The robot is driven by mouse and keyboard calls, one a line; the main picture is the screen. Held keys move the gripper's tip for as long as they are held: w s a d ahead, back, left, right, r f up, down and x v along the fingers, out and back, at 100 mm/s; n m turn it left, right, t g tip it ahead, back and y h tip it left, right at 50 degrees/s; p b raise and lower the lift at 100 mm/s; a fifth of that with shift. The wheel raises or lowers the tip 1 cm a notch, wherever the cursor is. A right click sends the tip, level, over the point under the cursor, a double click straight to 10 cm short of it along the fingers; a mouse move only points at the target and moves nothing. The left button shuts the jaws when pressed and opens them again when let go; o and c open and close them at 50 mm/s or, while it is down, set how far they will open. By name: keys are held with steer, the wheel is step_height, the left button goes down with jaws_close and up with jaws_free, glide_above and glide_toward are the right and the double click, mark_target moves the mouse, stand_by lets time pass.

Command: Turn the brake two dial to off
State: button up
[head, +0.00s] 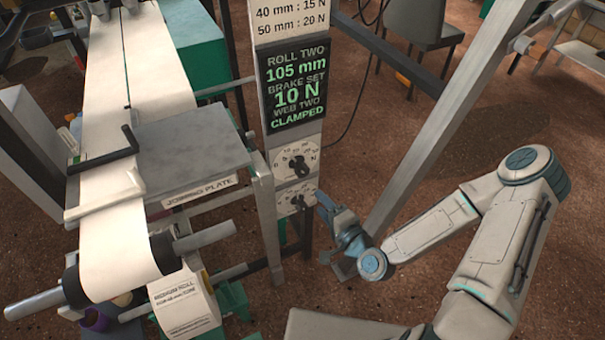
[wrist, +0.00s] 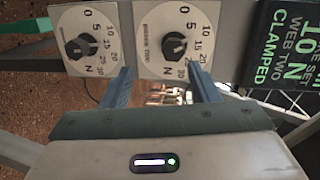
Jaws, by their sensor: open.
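A tall grey control post carries two dials with black knobs on pale round scales. The upper dial (head: 296,162) sits just under the display and appears as the right-hand dial (wrist: 173,45) in the wrist view; its small label is hard to read. The lower dial (head: 295,199) is the left-hand one (wrist: 82,47) there. Which way the knobs point is unclear. The display (head: 293,85) reads roll two 105 mm, brake set 10 N, web two clamped. My gripper (wrist: 162,86) is open and empty, its fingers short of the upper dial's knob. In the head view my gripper (head: 323,207) is right of the lower dial.
A grey jogging plate (head: 185,150) and a paper web (head: 120,235) over rollers stand left of the post. A slanted metal beam (head: 450,110) rises behind my arm.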

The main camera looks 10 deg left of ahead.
mark_target(305, 173)
steer(key=w+m+t+b, duration=0.1)
steer(key=b, duration=0.1)
steer(key=w+a+m+b, duration=0.1)
steer(key=w+b, duration=0.1)
steer(key=w+m+t+b, duration=0.1)
steer(key=b, duration=0.2)
steer(key=shift+w+a+r+t+h, duration=0.2)
steer(key=shift+w+a+t+h, duration=0.1)
steer(key=shift+w+a+h, duration=0.1)
steer(key=shift+w+a+b, duration=0.1)
steer(key=shift+b, duration=0.8)
steer(key=b, duration=0.4)
steer(key=shift+a, duration=0.35)
steer(key=b+x, duration=0.1)
steer(key=x, duration=0.7)
steer(key=shift+a+r+b, duration=0.1)
steer(key=shift+a+b, duration=0.25)
